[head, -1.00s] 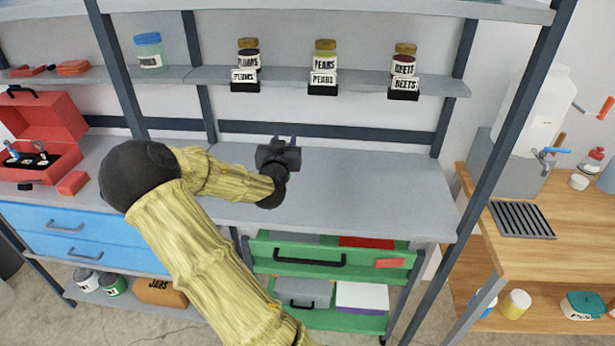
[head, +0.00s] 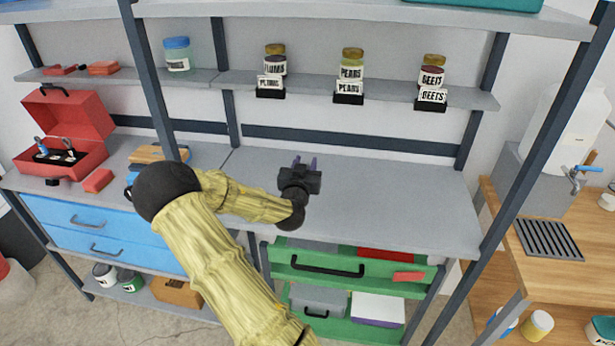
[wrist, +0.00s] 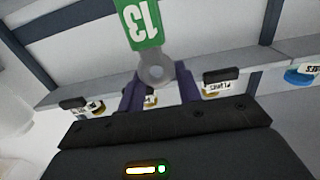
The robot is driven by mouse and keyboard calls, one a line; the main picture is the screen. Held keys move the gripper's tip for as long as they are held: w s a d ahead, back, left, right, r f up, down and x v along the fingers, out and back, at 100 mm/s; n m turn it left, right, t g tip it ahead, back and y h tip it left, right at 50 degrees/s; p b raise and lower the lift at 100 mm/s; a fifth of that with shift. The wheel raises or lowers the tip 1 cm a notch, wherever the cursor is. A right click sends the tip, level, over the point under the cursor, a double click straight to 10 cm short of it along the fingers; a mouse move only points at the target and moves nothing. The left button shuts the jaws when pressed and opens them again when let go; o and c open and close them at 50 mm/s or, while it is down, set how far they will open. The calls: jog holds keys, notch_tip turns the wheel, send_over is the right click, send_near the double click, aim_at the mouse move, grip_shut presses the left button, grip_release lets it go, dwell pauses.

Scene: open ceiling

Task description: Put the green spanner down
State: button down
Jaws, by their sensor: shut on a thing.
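The green spanner (wrist: 146,25) shows in the wrist view with a "13" on its green handle and a grey ring end. My gripper (wrist: 158,88) is shut on it, with the purple fingers on either side of the ring end. The handle extends away from the gripper and runs out of the top of the picture. In the head view my gripper (head: 304,163) appears over the grey worktop (head: 400,200), pointing toward the back. The spanner cannot be made out there.
The worktop is clear around and right of my gripper. Left stand an open red toolbox (head: 75,125), a red block (head: 98,180) and a wooden item (head: 150,154), partly hidden. Labelled jars (head: 351,65) stand on the shelf above. A green drawer unit (head: 345,270) is below.

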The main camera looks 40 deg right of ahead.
jog(key=shift+f, duration=0.1)
jog(key=shift+f, duration=2.05)
jog(key=shift+f, duration=0.15)
jog(key=c, duration=1)
grip_release()
jog(key=shift+o, duration=0.2)
jog(key=b+v, duration=0.2)
jog(key=v, duration=1)
